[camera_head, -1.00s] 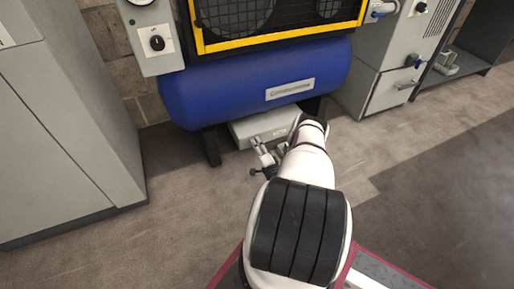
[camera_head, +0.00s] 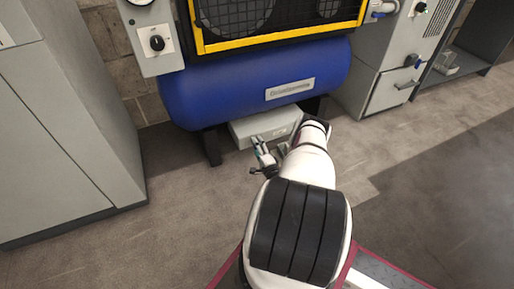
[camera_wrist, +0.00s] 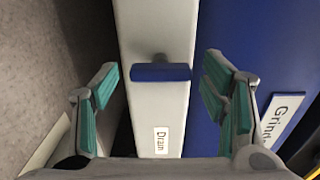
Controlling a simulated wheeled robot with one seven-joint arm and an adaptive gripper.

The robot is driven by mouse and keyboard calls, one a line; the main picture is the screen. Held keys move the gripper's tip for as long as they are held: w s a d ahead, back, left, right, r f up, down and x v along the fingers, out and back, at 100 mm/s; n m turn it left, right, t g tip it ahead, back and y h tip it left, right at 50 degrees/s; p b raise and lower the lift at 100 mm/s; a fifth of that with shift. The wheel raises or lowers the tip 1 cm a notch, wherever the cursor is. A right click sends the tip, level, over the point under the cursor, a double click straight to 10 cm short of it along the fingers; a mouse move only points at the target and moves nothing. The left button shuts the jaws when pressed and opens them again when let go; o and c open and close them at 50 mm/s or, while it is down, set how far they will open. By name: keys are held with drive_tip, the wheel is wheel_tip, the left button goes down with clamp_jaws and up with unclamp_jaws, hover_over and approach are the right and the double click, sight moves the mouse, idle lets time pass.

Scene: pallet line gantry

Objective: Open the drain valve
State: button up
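The drain valve handle (camera_wrist: 160,72) is a blue bar on a short grey stem, lying crosswise in the wrist view. It sits on a pale grey box (camera_wrist: 155,110) with a "Drain" label (camera_wrist: 161,141). In the head view this box (camera_head: 246,131) is low under the blue tank, and my arm hides the handle there. My gripper (camera_wrist: 161,78) is open, its teal-padded fingers on either side of the handle with gaps between. In the head view my gripper (camera_head: 261,158) is partly hidden by my arm, in front of the box.
The blue tank (camera_head: 220,93) with dark legs is directly above the box. A grey cabinet (camera_head: 60,140) stands at left, and another grey unit (camera_head: 367,90) at right. The floor (camera_head: 180,190) around is clear.

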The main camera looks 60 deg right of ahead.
drive_tip(key=shift+s, duration=0.1)
drive_tip(key=v, duration=1.2)
idle(0.4)
